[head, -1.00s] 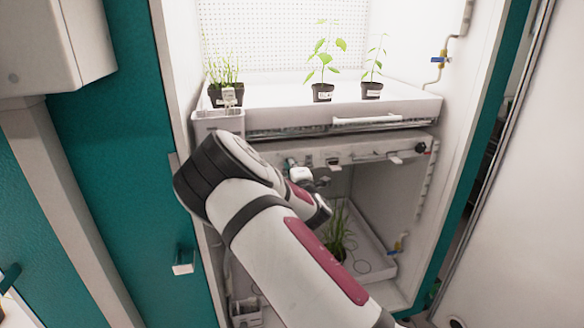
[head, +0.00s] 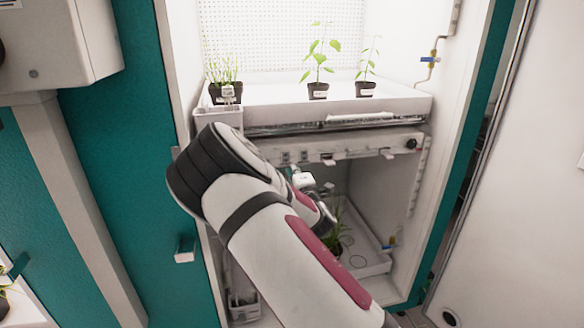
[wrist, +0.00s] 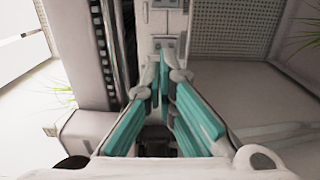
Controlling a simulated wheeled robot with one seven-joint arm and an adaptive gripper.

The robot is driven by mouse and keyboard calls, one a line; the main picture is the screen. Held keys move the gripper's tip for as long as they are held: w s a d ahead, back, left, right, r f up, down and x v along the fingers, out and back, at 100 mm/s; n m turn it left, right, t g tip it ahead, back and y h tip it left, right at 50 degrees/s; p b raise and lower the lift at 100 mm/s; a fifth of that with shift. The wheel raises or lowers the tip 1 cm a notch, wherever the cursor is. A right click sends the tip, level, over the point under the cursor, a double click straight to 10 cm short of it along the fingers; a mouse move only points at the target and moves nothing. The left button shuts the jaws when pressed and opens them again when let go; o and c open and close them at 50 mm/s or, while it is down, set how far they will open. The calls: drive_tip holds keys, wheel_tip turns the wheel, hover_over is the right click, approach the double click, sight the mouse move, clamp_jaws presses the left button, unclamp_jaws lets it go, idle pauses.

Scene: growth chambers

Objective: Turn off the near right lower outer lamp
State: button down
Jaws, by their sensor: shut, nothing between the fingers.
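The lower lamp bar (head: 355,148) is a pale strip under the upper shelf. It carries small switches (head: 303,156) toward its left part, small tabs along its lower edge and a black knob (head: 411,144) at its right end. I cannot tell which switch belongs to the outer lamp. My gripper (head: 292,172) is just below the left part of the bar, partly hidden by my arm. In the wrist view its teal fingers (wrist: 164,68) are shut and empty, with their tips close below a grey switch plate (wrist: 164,45). Contact cannot be told.
Above is a white tray (head: 400,107) with several potted plants. Below, a grassy plant (head: 334,240) stands in the lower tray (head: 376,262). The chamber's side walls are close on both sides. A blue-handled valve (head: 430,59) is on the right wall.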

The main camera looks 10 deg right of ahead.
drive_tip(key=s, duration=0.6)
